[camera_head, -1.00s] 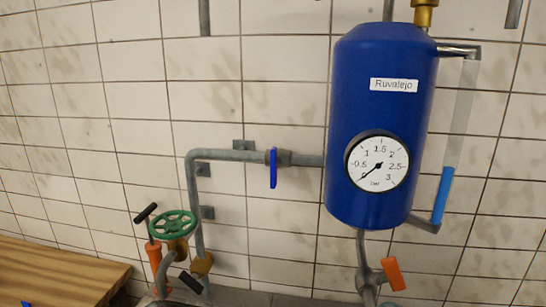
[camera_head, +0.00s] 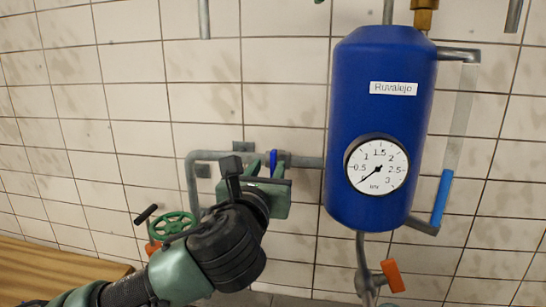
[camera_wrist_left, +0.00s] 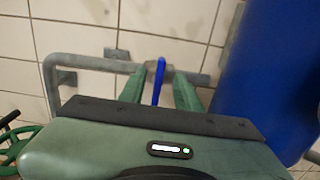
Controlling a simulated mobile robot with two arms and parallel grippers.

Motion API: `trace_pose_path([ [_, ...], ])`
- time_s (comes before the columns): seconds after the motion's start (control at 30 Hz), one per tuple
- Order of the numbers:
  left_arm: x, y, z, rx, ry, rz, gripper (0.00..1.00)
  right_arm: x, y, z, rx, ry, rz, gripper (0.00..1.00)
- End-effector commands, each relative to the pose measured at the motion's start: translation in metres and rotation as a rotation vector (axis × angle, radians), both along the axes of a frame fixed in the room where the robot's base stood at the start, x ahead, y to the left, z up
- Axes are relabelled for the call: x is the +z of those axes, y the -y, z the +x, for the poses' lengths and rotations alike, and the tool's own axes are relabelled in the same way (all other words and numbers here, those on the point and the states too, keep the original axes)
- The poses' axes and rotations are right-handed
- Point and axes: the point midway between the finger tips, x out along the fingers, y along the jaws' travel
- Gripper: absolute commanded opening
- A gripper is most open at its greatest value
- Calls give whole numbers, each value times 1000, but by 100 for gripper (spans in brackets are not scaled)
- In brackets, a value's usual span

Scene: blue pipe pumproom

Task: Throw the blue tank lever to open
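The blue lever (camera_head: 273,158) sits on the grey pipe left of the blue tank (camera_head: 352,90). Its upper part shows in the head view; my gripper hides the lower part. In the left wrist view the lever (camera_wrist_left: 158,82) stands between the two green fingers, with a gap visible on each side. My left gripper (camera_head: 266,168) is open around the lever, and I see no clear contact. Its palm (camera_wrist_left: 150,145) fills the bottom of the left wrist view. My right gripper is not in view.
The tank carries a round gauge (camera_head: 377,164), its needle pointing low left. An orange handle (camera_head: 393,275) is below the tank, and a green handwheel (camera_head: 174,226) is at lower left. A wooden bench (camera_head: 60,265) stands at far left. The tiled wall is close behind the pipe.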

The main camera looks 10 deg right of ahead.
Motion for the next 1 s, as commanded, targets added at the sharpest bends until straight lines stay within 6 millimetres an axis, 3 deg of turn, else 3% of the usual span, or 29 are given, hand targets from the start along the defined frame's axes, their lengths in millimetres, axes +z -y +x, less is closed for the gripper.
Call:
trace_pose_path([
  [0.33,1,20,47,0,-4,-3,33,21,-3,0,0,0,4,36],
  [0.7,-1,23,54,-2,-4,-4,33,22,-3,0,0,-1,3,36],
  [0.73,-1,23,54,-1,-4,-4,30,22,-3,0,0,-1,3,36],
  [0.83,-1,23,54,-1,-4,-4,2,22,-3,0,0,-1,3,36],
  [1.0,-1,23,54,-1,-4,-4,0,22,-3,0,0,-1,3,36],
])
